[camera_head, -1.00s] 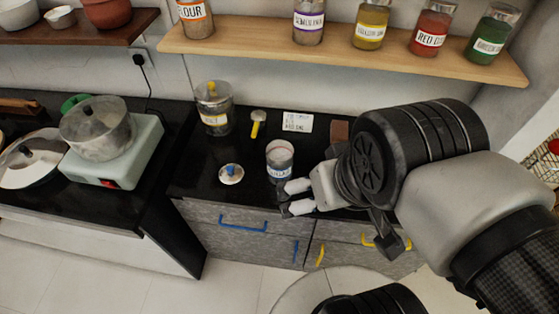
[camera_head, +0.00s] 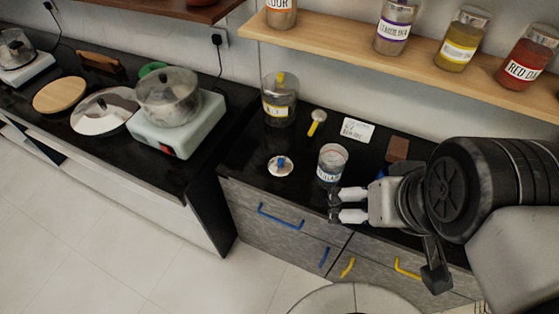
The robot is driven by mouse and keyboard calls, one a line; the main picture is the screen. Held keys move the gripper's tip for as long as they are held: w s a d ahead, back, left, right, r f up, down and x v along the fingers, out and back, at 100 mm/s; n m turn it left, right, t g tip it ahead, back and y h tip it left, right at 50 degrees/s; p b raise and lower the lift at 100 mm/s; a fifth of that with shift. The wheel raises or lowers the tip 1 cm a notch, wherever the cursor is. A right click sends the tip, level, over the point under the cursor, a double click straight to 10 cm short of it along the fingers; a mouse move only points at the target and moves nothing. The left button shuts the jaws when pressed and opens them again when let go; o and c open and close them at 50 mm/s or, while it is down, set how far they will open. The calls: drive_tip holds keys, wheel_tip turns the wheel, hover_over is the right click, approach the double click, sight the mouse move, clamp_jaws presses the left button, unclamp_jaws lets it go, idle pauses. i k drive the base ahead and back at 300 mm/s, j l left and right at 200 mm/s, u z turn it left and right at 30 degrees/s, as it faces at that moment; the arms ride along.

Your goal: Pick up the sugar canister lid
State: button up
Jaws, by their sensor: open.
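The lid (camera_head: 280,166) is a small round silver disc with a blue knob. It lies flat on the black counter, left of an open glass canister (camera_head: 331,165) with a blue-lettered label and white contents. The label cannot be read fully. My gripper (camera_head: 335,206) is open and points left. It is just in front of the canister, to the right of and nearer than the lid. Nothing shows between its fingers. Whether a finger touches the canister cannot be told.
A lidded jar with a yellow knob (camera_head: 280,100), a yellow-handled scoop (camera_head: 316,123), a white card (camera_head: 357,130) and a brown block (camera_head: 397,149) are on the counter. A pot (camera_head: 168,98) sits on a burner at left. A shelf of jars (camera_head: 420,63) hangs above.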

sight(278, 166)
drive_tip(key=i+j+z, duration=0.1)
drive_tip(key=j+z, duration=0.3)
drive_tip(key=j, duration=0.2)
drive_tip(key=j+z, duration=0.45)
drive_tip(key=j, duration=0.15)
drive_tip(key=j+z, duration=0.4)
drive_tip(key=j, duration=0.2)
